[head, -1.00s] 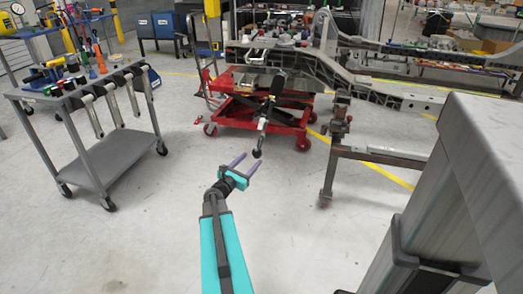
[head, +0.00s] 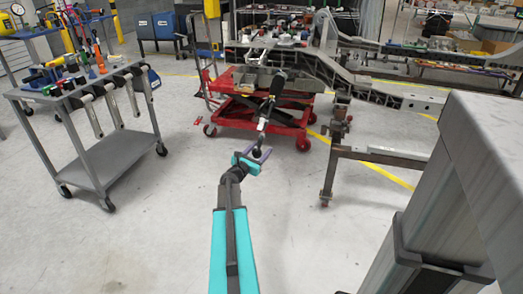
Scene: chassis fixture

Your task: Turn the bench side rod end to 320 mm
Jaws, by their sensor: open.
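A black cylinder with a thin rod (head: 267,113) hangs at a slant over the front of the red lift cart. Its dark rod end (head: 257,152) is at the lower tip, above the floor. My gripper (head: 257,154), teal with purple fingers, reaches up to that tip from below. The fingers are apart and appear on either side of the rod end. At this size I cannot tell whether a finger touches it. No length marking can be read.
The red lift cart (head: 255,117) stands behind the rod. A grey tool trolley (head: 117,157) stands at left with wrenches hung on its side. A metal chassis frame on a stand (head: 380,157) is at right. The floor (head: 150,240) in front is clear.

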